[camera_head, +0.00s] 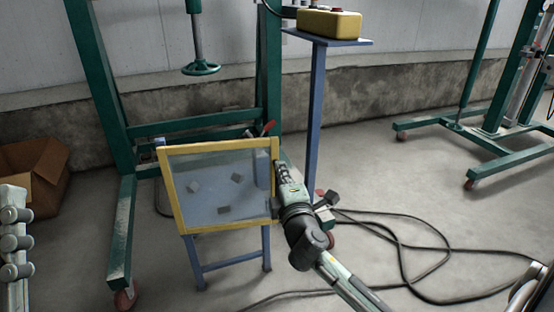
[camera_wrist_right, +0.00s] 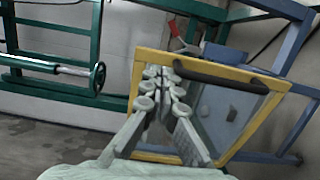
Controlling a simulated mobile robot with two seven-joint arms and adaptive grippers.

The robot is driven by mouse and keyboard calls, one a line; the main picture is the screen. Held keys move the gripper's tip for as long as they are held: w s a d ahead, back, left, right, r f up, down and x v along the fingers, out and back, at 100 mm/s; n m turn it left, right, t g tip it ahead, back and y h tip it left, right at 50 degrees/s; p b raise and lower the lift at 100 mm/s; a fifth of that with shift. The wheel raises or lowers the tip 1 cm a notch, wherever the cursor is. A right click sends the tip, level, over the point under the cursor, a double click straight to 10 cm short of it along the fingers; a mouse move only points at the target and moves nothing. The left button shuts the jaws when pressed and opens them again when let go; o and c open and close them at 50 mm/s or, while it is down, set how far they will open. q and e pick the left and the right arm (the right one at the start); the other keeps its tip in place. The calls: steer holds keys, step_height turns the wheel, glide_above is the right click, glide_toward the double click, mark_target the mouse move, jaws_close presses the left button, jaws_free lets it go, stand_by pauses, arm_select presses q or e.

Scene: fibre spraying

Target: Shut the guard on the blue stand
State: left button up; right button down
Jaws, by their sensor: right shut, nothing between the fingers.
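The guard (camera_head: 172,192) is a yellow-framed clear panel on the blue stand (camera_head: 230,263). In the head view it faces me, slightly tilted, with grey pieces showing through it. In the right wrist view the guard (camera_wrist_right: 137,75) has a dark bar handle (camera_wrist_right: 222,80) along its upper edge. My right gripper (camera_head: 281,164) is shut and empty at the guard's right edge. In the wrist view its fingertips (camera_wrist_right: 165,75) overlap the panel near one end of the handle; contact cannot be told. Part of my left gripper (camera_head: 15,243) shows at the left edge, its opening unclear.
A yellow control box (camera_head: 329,23) stands on a blue post right of the guard. A green frame (camera_head: 105,110) rises behind the stand. Black cables (camera_head: 400,250) lie on the floor at right. An open cardboard box (camera_head: 42,175) sits at left.

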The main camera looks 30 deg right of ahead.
mark_target(275, 152)
steer(key=x, duration=0.5)
steer(key=shift+w, duration=0.15)
arm_select(q)
steer(key=shift+s+a+r+t, duration=0.25)
steer(key=shift+s+r+t, duration=0.1)
steer(key=shift+s+t, duration=0.05)
arm_select(e)
steer(key=shift+w, duration=0.1)
arm_select(q)
steer(key=shift+r, duration=0.1)
